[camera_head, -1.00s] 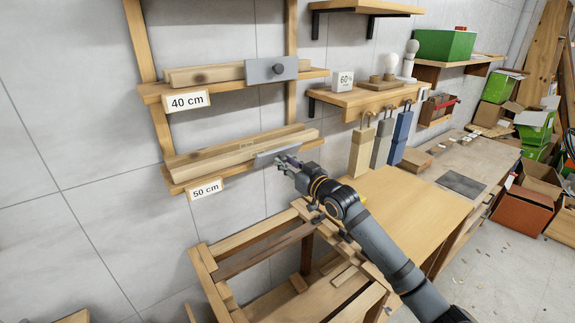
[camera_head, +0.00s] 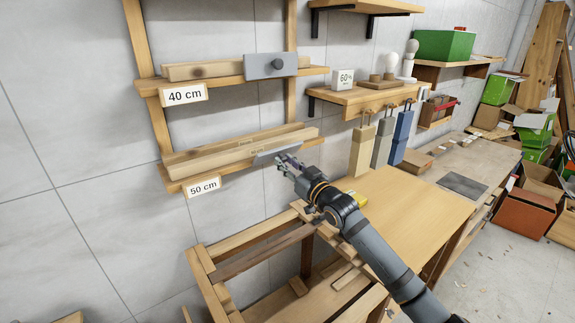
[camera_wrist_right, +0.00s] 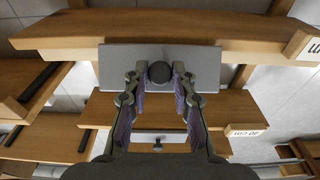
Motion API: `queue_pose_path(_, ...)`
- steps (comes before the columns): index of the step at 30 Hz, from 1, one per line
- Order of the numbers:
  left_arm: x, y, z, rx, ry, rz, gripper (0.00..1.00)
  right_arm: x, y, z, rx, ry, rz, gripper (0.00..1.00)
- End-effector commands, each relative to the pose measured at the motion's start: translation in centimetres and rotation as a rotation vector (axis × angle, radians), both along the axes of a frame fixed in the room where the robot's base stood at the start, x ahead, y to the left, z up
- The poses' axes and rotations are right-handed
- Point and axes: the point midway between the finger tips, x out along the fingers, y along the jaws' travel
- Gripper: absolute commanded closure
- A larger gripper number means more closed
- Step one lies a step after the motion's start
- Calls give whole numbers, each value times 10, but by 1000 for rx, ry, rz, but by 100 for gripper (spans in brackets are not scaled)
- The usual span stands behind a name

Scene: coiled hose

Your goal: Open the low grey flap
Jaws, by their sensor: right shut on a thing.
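The low grey flap (camera_head: 273,151) hangs at the right front of the lower shelf, by the 50 cm label (camera_head: 203,187). It looks tilted outward and shows as a thin slanted strip in the head view. In the right wrist view the flap (camera_wrist_right: 116,65) lies across the fingertips. Its dark round knob (camera_wrist_right: 159,70) sits between the two fingers. My right gripper (camera_head: 286,162) is shut on this knob; in the head view the fingers hide it. My left gripper is out of view.
A second grey flap (camera_head: 264,67) with a dark knob is on the upper shelf by the 40 cm label (camera_head: 184,95). A wooden frame (camera_head: 205,268) and workbench (camera_head: 420,210) stand below my right arm. Hanging blocks (camera_head: 382,145) are to the right.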

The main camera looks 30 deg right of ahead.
Motion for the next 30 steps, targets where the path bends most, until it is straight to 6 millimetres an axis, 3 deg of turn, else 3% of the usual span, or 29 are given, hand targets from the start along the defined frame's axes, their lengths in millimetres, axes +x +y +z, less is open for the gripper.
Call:
queue_pose_path(29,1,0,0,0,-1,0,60,0,-1,-4,0,11,-2,100)
queue_pose_path(30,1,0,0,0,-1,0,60,0,-1,-4,0,11,-2,71)
